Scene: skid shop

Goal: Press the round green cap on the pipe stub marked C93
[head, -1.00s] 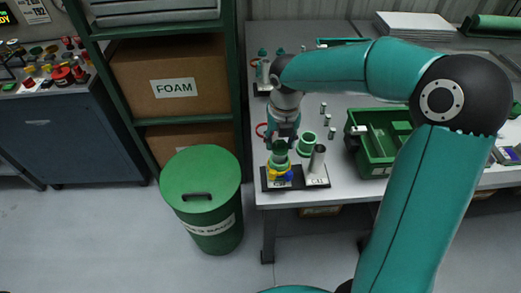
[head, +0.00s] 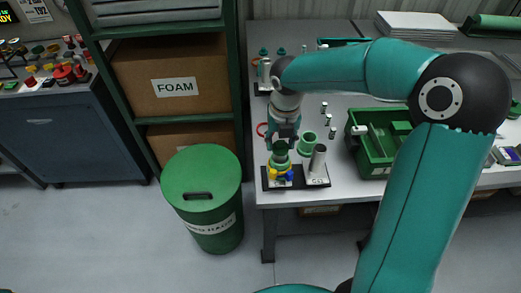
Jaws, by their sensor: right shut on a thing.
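My right gripper (head: 282,142) points down at the near left corner of the workbench. It is shut on the round green cap (head: 280,158), which is over the left pipe stub of a dark stand. Yellow and blue parts (head: 279,173) show just under the cap. The cap hides the stub's top, so I cannot tell how far on it sits. A bare grey pipe stub (head: 317,160) stands at the right of the same stand (head: 300,184). The stand's labels are too small to read surely. My left gripper is not in view.
A green ring-shaped part (head: 308,143) lies behind the stand, with several small metal pieces to its right. A green bin (head: 374,160) stands farther right on the workbench (head: 340,109). A green lidded drum (head: 201,185) and a shelf with a FOAM box (head: 172,88) are at the left.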

